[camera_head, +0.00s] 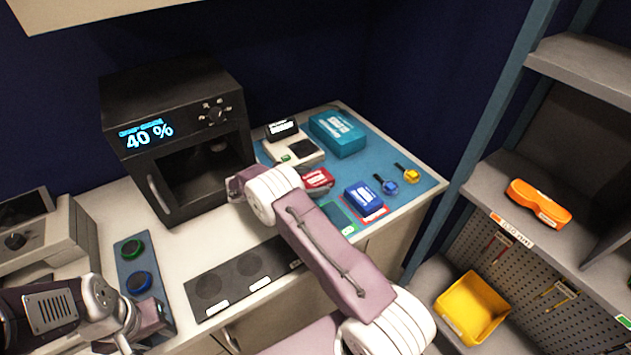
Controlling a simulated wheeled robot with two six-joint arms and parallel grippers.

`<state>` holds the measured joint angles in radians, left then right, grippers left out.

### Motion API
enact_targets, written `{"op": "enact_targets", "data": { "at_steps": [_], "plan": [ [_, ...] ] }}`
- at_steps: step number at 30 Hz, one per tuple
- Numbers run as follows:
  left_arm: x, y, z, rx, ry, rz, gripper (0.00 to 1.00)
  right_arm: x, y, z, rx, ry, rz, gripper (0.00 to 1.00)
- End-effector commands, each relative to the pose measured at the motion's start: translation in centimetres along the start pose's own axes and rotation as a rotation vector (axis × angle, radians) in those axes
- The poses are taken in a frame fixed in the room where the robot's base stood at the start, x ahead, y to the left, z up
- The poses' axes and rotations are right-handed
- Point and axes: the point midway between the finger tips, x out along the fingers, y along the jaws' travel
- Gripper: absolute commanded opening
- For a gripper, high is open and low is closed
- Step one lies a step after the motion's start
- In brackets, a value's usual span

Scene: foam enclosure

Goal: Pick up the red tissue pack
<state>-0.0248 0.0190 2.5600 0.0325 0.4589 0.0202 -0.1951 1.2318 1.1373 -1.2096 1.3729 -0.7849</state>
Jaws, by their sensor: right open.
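The red tissue pack (317,178) lies on the blue mat (421,189) on the counter, just right of my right wrist. Its left part is hidden behind the wrist. My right gripper (313,190) reaches in low beside the pack, with a dark finger edge close to the pack's front side. The gripper is open; most of it is hidden by my own arm, and I cannot tell whether it touches the pack. My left gripper (146,318) is at the lower left, low over the counter front and far from the pack; its jaws are not clear.
A blue pack (363,197) sits on a red-edged spot right of the red pack. A teal box (338,133) and a card terminal (293,148) stand behind. A black oven (177,135) stands left. Shelves with an orange case (538,203) and yellow bin (472,307) are right.

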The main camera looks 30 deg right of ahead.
Motion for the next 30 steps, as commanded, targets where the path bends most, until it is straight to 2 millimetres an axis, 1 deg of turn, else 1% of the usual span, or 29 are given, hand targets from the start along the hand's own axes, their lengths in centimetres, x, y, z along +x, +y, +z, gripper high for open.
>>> {"op": "enact_targets", "data": {
  "at_steps": [1,4,10,11,12,14,15,17,18,26,29,30],
  "plan": [
    [-0.7,0.0,-0.1,0.0,0.0,0.0,0.36,0.9,-0.2,0.3,-0.001,-0.001,-0.005,0.89],
    [-0.8,0.0,-0.1,0.0,0.0,0.0,0.36,2.5,-0.1,0.1,0.0,0.0,-0.004,0.89],
    [-0.7,0.0,-0.1,0.0,0.0,0.0,0.36,2.8,-0.1,0.0,0.0,0.0,0.0,0.89],
    [-0.7,0.0,-0.1,0.0,0.0,0.0,0.36,2.7,-0.1,0.0,0.0,0.0,0.0,0.81],
    [-0.7,0.0,-0.1,0.0,0.0,0.0,0.36,2.7,-0.1,0.0,0.0,0.0,0.0,0.7],
    [-0.7,0.0,-0.1,0.0,0.0,0.0,0.36,2.7,-0.1,0.0,0.0,0.0,0.0,0.53],
    [-0.7,0.0,-0.1,0.0,0.0,0.0,0.36,2.7,-0.1,0.0,0.0,0.0,0.0,0.42],
    [-0.7,0.0,-0.1,0.0,0.0,0.0,0.36,2.7,-0.1,0.0,0.0,0.0,0.0,0.25],
    [-0.7,0.0,-0.1,0.0,0.0,0.0,0.36,2.7,-0.1,0.0,0.0,0.0,0.0,0.23],
    [-0.6,0.0,-0.1,0.0,0.0,0.0,0.36,2.6,0.0,0.3,0.001,0.0,0.0,0.24],
    [-0.4,0.0,-0.1,0.0,0.0,0.0,0.36,2.2,0.0,1.3,0.004,0.0,0.0,0.24],
    [-0.3,0.0,0.0,0.0,0.0,0.0,0.36,1.9,0.0,1.9,0.004,0.0,0.001,0.24]
  ]
}}
